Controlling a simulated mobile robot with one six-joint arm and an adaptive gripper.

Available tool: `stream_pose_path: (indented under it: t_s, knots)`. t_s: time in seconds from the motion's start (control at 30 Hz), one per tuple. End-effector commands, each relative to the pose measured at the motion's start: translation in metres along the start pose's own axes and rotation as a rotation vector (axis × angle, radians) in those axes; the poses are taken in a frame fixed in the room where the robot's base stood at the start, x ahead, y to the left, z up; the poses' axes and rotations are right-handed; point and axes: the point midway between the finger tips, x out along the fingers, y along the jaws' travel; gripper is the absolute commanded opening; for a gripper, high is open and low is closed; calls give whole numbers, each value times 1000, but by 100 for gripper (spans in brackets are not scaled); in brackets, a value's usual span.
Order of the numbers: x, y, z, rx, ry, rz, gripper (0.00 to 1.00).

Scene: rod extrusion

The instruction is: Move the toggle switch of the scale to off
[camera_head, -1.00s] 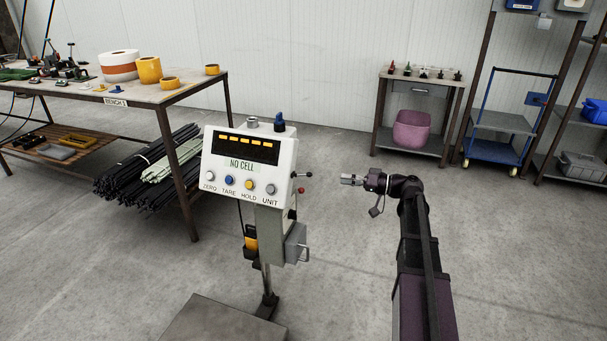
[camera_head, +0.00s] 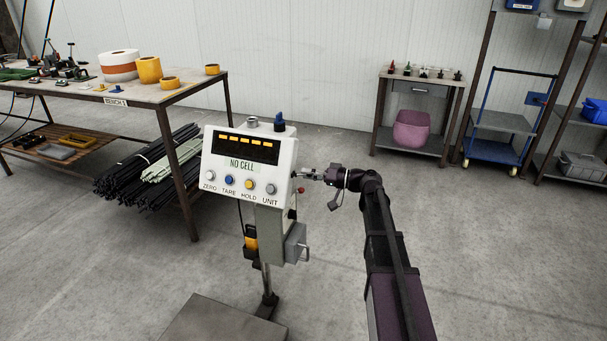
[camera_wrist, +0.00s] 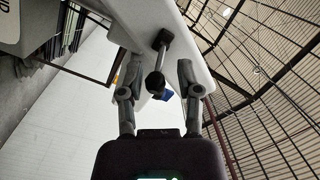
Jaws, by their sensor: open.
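The scale's white indicator box (camera_head: 220,189) stands on a post, with lit orange dashes and a "NO CELL" label on its front. My gripper (camera_head: 312,175) is at the right side of the box, by the toggle switch. In the wrist view the toggle switch (camera_wrist: 162,42) is a metal lever with a dark ball end (camera_wrist: 154,83), sticking out of the white box side. My gripper (camera_wrist: 158,75) is open there, one finger on each side of the lever's ball end, with gaps visible. In the head view the gripper largely hides the lever.
A small red-tipped part (camera_head: 300,189) sticks out just below on the box's side. A blue knob (camera_head: 280,122) is on top. A grey box (camera_head: 297,243) hangs on the post. Bench 1 (camera_head: 150,92) stands left; the floor (camera_head: 480,240) to the right is clear.

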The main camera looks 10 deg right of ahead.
Motion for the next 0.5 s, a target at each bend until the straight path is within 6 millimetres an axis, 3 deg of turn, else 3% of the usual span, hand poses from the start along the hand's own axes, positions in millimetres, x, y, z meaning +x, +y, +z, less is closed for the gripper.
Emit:
stream_pose_path:
  t_s: [0.2,0.5]
  knots:
    - [14,0,0,0,1,0,45]
    - [16,0,0,0,1,0,45]
